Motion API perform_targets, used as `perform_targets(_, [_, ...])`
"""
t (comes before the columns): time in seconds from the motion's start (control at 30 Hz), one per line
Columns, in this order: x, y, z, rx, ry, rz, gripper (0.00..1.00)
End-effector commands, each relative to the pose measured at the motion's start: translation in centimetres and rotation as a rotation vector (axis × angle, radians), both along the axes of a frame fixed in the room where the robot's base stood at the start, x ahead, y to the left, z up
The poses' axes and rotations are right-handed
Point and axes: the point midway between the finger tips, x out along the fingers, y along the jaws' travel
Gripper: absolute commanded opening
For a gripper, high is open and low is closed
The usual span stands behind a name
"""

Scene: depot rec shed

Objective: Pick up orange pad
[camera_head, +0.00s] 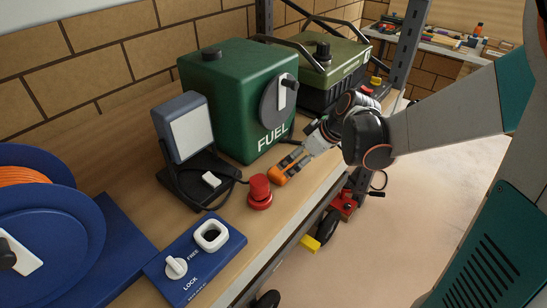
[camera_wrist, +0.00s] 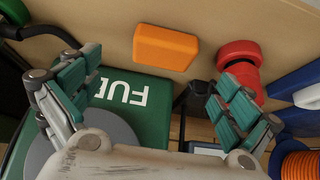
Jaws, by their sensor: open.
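The orange pad (camera_wrist: 166,48) is a small block with rounded edges, lying on the wooden bench top. In the head view the orange pad (camera_head: 277,176) shows at my fingertips, between the green fuel can and the bench's front edge. My gripper (camera_head: 290,163) reaches in low from the right and partly covers the pad. In the wrist view my gripper (camera_wrist: 155,75) has its two fingers spread wide. The pad lies ahead of the gap between them, apart from both fingers. Nothing is held.
The green FUEL can (camera_head: 235,100) stands behind the pad. A red knob (camera_head: 259,192) is close on the pad's left, with a work lamp (camera_head: 187,130) beyond it.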

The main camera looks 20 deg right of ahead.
Motion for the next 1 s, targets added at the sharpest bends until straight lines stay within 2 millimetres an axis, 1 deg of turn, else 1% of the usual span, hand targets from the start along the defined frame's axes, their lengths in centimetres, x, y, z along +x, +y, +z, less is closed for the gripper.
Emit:
perform_targets(0.03, [0.4,0.4,-1.0,-0.001,0.0,0.003,0.98])
perform_targets(0.1, [0.8,0.7,-1.7,-0.001,0.001,0.002,0.98])
perform_targets(0.43, [1.7,1.5,-3.3,-0.001,0.0,0.003,0.98])
perform_targets(0.7, [3.3,3.1,-6.4,-0.001,0.0,0.002,0.98])
perform_targets(0.8, [3.6,3.2,-6.8,-0.001,0.001,0.0,0.98])
perform_targets(0.97, [3.6,3.2,-6.7,-0.001,0.001,0.0,0.98])
perform_targets(1.0, [3.6,3.2,-6.7,-0.001,0.001,0.0,0.96])
